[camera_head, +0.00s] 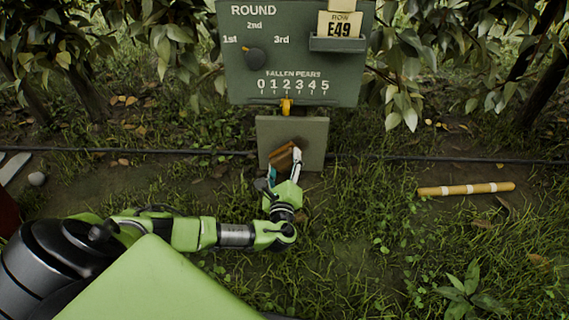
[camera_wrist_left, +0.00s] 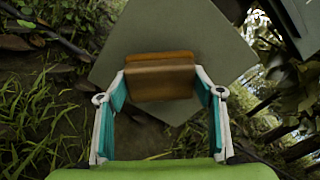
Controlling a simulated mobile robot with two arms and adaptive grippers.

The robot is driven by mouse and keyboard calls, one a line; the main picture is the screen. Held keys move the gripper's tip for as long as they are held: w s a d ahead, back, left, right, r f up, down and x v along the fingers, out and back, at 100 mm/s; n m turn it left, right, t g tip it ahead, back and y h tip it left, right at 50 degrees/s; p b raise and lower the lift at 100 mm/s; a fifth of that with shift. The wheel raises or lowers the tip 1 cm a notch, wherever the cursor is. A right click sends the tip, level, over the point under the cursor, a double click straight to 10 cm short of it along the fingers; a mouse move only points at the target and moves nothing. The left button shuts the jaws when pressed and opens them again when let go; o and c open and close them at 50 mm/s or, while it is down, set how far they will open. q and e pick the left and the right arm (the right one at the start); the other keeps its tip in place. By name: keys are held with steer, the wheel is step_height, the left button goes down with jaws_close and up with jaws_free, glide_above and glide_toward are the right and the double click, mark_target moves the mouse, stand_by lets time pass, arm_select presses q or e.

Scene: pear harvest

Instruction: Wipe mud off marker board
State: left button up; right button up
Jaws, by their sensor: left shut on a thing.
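The marker board (camera_head: 309,132) is a small plain grey-green panel standing low under the larger sign. It also shows in the left wrist view (camera_wrist_left: 180,35), where it looks tilted. My left gripper (camera_head: 284,167) is in front of the board's lower left part. It is shut on a brown and orange block (camera_wrist_left: 160,78), held between its teal-lined fingers. The block lies over the board in both views; I cannot tell if they touch. No mud stands out on the visible face; the part behind the block is hidden. My right gripper is not in view.
A yellow banded stick (camera_head: 466,189) lies on the grass at right. A black hose (camera_head: 400,158) crosses behind. Leafy branches hang on both sides.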

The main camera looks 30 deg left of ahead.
arm_select(q)
steer(key=shift+x, duration=0.75)
steer(key=shift+d+b, duration=0.1)
steer(key=shift+b, duration=0.2)
